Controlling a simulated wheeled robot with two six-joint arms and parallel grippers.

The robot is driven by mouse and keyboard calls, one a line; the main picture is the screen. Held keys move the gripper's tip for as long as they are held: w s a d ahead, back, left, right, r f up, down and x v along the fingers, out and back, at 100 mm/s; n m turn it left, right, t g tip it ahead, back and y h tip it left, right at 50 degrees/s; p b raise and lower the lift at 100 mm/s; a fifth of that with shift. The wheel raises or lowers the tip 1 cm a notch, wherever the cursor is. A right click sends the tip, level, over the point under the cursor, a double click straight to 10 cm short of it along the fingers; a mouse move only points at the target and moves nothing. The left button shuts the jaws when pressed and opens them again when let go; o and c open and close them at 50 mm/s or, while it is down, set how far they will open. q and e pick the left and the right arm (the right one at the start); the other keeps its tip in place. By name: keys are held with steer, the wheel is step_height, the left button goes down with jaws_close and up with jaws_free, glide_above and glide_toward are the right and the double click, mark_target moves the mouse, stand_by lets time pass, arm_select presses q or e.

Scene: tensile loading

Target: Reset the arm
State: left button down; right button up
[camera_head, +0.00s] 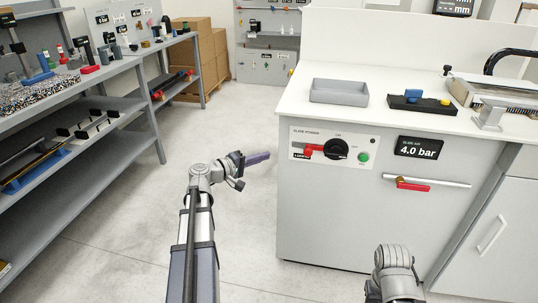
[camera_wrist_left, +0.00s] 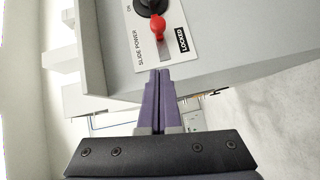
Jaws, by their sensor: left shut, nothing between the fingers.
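My left gripper (camera_head: 258,158) is in front of the left side of the white bench cabinet, over the floor, with its purple fingers pressed together and nothing between them. In the left wrist view the shut fingers (camera_wrist_left: 159,98) point toward the slide power panel (camera_wrist_left: 170,45), apart from it as far as I can tell. The panel's red handle (camera_wrist_left: 157,27) shows there beside a black knob (camera_wrist_left: 150,5) and a "LOCKED" label. My right arm (camera_head: 394,272) shows at the bottom, but its gripper is out of view.
The white bench (camera_head: 400,68) carries a grey tray (camera_head: 339,91) and a black holder (camera_head: 422,104) with blue and yellow pieces. A red-handled air valve (camera_head: 412,187) sits on the cabinet front. Grey shelves (camera_head: 75,180) stand at left. The floor (camera_head: 240,105) between is clear.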

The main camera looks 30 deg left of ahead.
stand_by(0.6)
arm_select(q)
steer(key=s+d+m+g+p, duration=0.2)
steer(key=d+m+g+p, duration=0.15)
steer(key=d, duration=0.55)
steer(key=s+d+m+g+h+p, duration=0.1)
steer(key=s+d+m+g+p, duration=0.15)
steer(key=d+p, duration=0.4)
steer(key=s+d+m+g+p, duration=0.2)
steer(key=d+g, duration=0.2)
steer(key=d, duration=0.6)
steer(key=s+d+r+m+g+y+p, duration=0.2)
steer(key=s+d+m+y+p, duration=0.1)
steer(key=s+p, duration=0.3)
steer(key=s+d+r+m+g+y+p, duration=0.3)
steer(key=s+d+y+p, duration=0.3)
steer(key=s, duration=0.4)
steer(key=shift+s+r+m+p, duration=0.25)
steer(key=shift+r+m+p, duration=0.1)
steer(key=shift+m+p, duration=0.35)
